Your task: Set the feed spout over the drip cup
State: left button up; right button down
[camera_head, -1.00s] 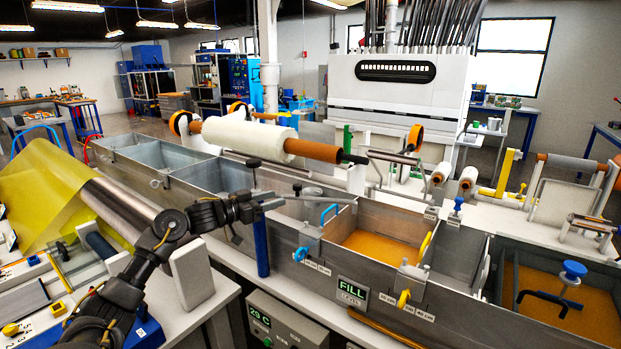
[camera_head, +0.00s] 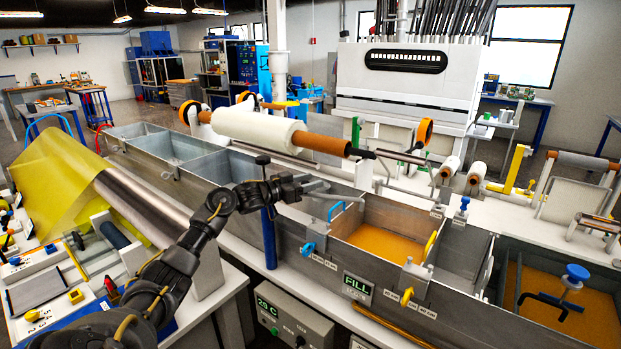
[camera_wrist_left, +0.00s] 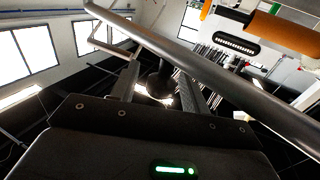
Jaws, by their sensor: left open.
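A grey tube (camera_head: 340,197), which looks like the feed spout, reaches over the bath to the right of a post with a blue lower part (camera_head: 269,238) and a black knob (camera_head: 262,160) on top. My left gripper (camera_head: 305,184) is in front of the post, by the tube. In the left wrist view the grey tube (camera_wrist_left: 215,72) crosses slantwise beyond the open fingers, with a bent end at upper left. A dark round knob (camera_wrist_left: 160,84) shows between the fingers; contact cannot be told. I cannot pick out the drip cup. My right gripper is out of view.
The metal bath's front wall (camera_head: 310,275) runs across, with amber resin (camera_head: 385,246) in one compartment. A white roll (camera_head: 250,130) on an orange core lies behind. A yellow sheet (camera_head: 60,185) and a metal roller (camera_head: 145,205) stand at left.

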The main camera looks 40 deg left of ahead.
pick_arm(q)
jog(key=shift+w+d, duration=0.15)
jog(key=shift+w, duration=0.2)
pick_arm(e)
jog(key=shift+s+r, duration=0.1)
pick_arm(q)
grip_shut()
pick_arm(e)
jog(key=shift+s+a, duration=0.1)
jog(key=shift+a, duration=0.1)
